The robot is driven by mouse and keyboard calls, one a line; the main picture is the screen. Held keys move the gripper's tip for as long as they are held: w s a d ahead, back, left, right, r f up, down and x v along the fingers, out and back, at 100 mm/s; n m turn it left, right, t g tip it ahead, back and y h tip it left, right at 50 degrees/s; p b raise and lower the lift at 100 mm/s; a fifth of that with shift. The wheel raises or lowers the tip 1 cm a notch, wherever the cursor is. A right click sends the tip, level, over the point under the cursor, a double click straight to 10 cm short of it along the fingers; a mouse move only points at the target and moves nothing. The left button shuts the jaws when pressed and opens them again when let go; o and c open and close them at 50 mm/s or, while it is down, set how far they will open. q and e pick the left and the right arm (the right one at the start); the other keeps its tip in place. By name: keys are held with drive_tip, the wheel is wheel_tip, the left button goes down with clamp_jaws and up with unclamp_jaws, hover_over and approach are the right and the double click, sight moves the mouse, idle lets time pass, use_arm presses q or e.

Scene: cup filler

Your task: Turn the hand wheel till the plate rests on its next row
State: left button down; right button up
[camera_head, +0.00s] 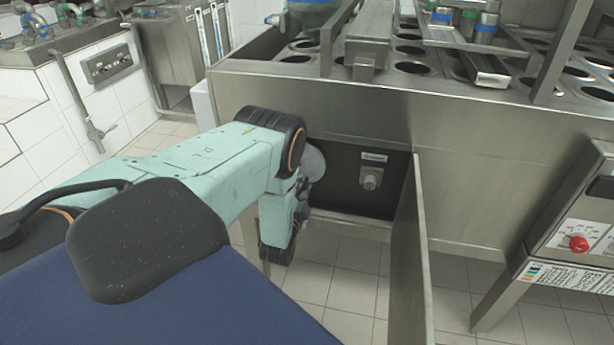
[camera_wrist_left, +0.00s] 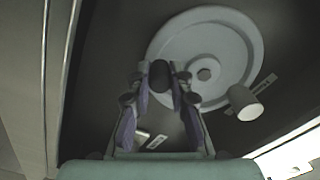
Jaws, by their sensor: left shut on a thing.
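The hand wheel is a pale grey disc with a raised rim (camera_wrist_left: 247,48) and a round hub, inside a dark recess under the filler's deck. In the head view only a sliver of the wheel (camera_head: 315,162) shows past my left wrist. My left gripper (camera_wrist_left: 161,82) is shut on the wheel's dark crank knob (camera_wrist_left: 160,74), near the wheel's lower left in the wrist view. Its fingertips are hidden in the head view. The metal plate with several round holes (camera_head: 440,66) lies on top; its resting row cannot be told. My right gripper is out of view.
An open metal door (camera_head: 409,255) stands to the right of the recess. A grey cylindrical fitting (camera_head: 370,178) sticks out under a small label beside the wheel; it also shows in the wrist view (camera_wrist_left: 244,102). Tiled floor (camera_head: 345,290) is clear below.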

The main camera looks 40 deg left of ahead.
use_arm(q)
drive_tip(key=a+m+p, duration=0.1)
drive_tip(key=m, duration=0.1)
drive_tip(key=s+a+m, duration=0.1)
drive_tip(key=m, duration=0.1)
drive_tip(key=shift+s+f+m+p, duration=0.1)
drive_tip(key=shift+f+m+p, duration=0.1)
drive_tip(key=shift+m+p, duration=0.2)
drive_tip(key=shift+s+a+r+m+p, duration=0.1)
drive_tip(key=shift+s+a+m+p, duration=0.2)
drive_tip(key=shift+m, duration=0.55)
drive_tip(key=shift+s+a+r+m+p, duration=0.1)
drive_tip(key=shift+a+m+p, duration=0.25)
drive_tip(key=shift+m, duration=0.45)
drive_tip(key=shift+s+a+r+m+p, duration=0.15)
drive_tip(key=shift+a+m+p, duration=0.15)
drive_tip(key=shift+m, duration=0.55)
drive_tip(key=shift+a+f, duration=0.1)
drive_tip(key=c, duration=1.2)
unclamp_jaws()
drive_tip(key=v, duration=1.2)
